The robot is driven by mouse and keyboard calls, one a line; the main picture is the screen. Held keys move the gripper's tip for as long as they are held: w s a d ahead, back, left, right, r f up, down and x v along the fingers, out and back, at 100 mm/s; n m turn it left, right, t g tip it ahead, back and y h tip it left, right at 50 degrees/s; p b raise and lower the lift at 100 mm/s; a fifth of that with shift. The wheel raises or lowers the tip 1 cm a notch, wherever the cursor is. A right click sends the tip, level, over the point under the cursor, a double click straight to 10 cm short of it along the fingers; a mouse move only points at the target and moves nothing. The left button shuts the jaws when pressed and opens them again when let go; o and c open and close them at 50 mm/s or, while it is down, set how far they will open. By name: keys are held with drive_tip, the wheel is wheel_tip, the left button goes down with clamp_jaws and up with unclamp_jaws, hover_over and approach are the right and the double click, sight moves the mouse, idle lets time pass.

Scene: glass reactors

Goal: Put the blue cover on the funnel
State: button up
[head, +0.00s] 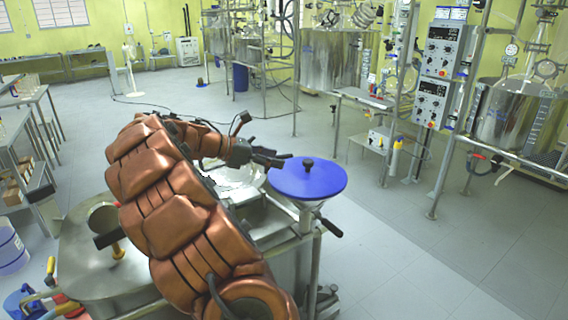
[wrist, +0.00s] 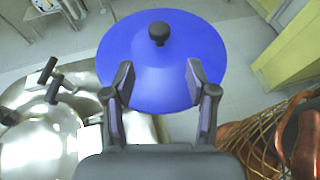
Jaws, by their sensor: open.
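The blue cover (head: 320,187) is a round disc with a black knob on top. It lies about level at the edge of the steel vessel, over a pale funnel (head: 318,207) that shows only in part beneath it. Whether it is fully seated cannot be told. My gripper (head: 276,157) is open and empty, just left of the knob in the head view. In the wrist view my gripper (wrist: 158,85) has its fingers spread across the near part of the cover (wrist: 205,50), with the knob (wrist: 159,32) beyond the fingertips, apart from them.
The shiny steel vessel (head: 85,250) with pipe fittings stands below my arm. A black handle (head: 331,227) juts out near the funnel. Glass reactors in metal frames (head: 432,200) and control boxes stand at the right and back. The floor (head: 400,250) at the right is clear.

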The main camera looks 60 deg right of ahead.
drive_tip(key=shift+w+a+r, duration=0.1)
drive_tip(key=shift+w+a, duration=0.1)
drive_tip(key=s+a+f+m+t+y, duration=0.2)
drive_tip(key=s+a+f+m+y, duration=0.1)
drive_tip(key=a, duration=1.3)
drive_tip(key=s+a+f+m+t+y, duration=0.3)
drive_tip(key=s+a+f, duration=0.3)
drive_tip(key=a, duration=1)
drive_tip(key=s+a+f+m+t+y, duration=0.2)
drive_tip(key=s+a+f+m+y, duration=0.1)
drive_tip(key=a, duration=1.3)
wheel_tip(320, 180, down, 2)
drive_tip(key=shift+s+a+f+y, duration=0.15)
drive_tip(key=shift+s+y, duration=0.35)
drive_tip(key=shift+s, duration=0.5)
drive_tip(key=shift+r, duration=0.35)
